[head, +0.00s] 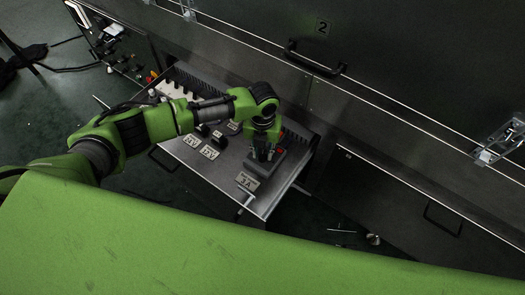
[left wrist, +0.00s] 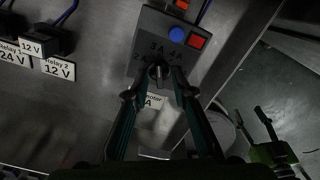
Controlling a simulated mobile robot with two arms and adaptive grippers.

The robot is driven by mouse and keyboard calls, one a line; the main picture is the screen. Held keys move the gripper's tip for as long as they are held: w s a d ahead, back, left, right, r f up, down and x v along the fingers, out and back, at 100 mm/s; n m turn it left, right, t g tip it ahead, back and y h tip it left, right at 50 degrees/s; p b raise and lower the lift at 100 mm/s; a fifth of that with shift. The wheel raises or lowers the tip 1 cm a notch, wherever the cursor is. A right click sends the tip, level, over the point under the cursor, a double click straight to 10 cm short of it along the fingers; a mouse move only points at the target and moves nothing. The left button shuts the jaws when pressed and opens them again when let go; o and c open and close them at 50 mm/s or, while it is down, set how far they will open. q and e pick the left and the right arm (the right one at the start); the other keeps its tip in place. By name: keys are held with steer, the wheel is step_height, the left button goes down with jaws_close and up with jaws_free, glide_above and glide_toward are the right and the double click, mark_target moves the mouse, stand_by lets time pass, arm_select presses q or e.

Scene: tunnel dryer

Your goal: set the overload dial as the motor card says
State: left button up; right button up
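The overload unit (left wrist: 175,48) is a dark grey box with a blue button, a red button and a black dial (left wrist: 158,72). Amp marks, including 3A, surround the dial; its exact pointer setting is too small to tell. The motor card (head: 247,181) reads 3 A in the head view; in the left wrist view it is partly hidden. My left gripper (left wrist: 157,92) is open, pointing down, its fingers apart on either side of the dial; contact is unclear. It also shows over the unit in the head view (head: 262,149). My right gripper (left wrist: 251,110) is open and empty, away from the unit.
The unit stands in a pulled-out metal drawer (head: 222,166). Relays with 12 V and 24 V cards (head: 209,152) stand to its left. The dark cabinet front with a handle (head: 312,60) rises behind.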

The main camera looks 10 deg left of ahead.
mark_target(262, 155)
arm_select(q)
step_height(262, 155, up, 12)
stand_by(0.4)
steer(key=shift+f, duration=0.15)
